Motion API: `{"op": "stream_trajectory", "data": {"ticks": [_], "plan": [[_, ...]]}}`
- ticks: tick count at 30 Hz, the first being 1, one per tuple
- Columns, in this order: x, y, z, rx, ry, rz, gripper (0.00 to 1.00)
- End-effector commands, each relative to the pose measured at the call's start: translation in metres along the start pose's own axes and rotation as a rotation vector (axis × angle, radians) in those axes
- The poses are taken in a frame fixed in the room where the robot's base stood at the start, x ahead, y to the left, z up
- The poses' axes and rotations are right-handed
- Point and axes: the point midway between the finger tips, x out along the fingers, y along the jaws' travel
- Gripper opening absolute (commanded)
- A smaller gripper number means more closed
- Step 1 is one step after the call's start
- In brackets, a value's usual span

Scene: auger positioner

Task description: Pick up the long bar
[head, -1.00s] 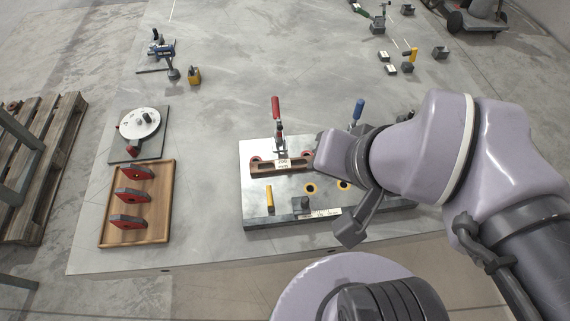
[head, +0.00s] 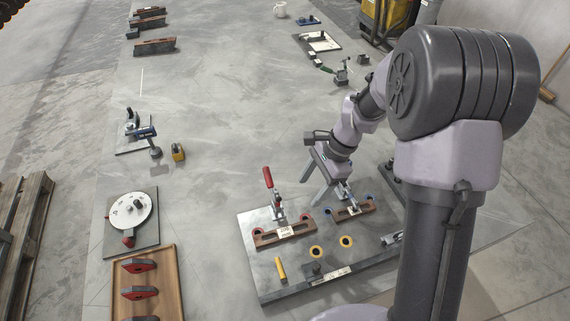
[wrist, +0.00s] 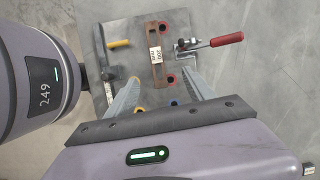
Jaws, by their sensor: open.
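The longer brown bar (head: 285,234) lies on a grey fixture plate (head: 270,283), with red rings at its ends and a white label. The wrist view shows this bar (wrist: 153,42) upright in the picture, beyond the fingertips. A shorter bar (head: 366,208) with blue rings lies to its right on the plate. My gripper (head: 311,192) is open and above the plate's far side, apart from both bars. In the wrist view, my gripper (wrist: 160,78) has nothing between its fingers.
A red-handled clamp (head: 272,186) stands behind the longer bar. Yellow rings (head: 346,241) and a yellow pin (head: 281,270) are in front of the bars. A wooden tray (head: 172,280) and a round dial (head: 130,212) are to the left. The middle tabletop is clear.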

Motion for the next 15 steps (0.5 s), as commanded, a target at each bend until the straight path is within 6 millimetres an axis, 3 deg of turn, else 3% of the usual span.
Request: {"op": "stream_trajectory", "data": {"ticks": [5,12,15], "plan": [[0.036,-0.002,-0.009,0.060,-0.025,0.029,0.62],[0.110,0.001,-0.008,0.057,-0.025,0.030,0.62],[0.131,0.002,-0.007,0.056,-0.024,0.029,0.62]]}}
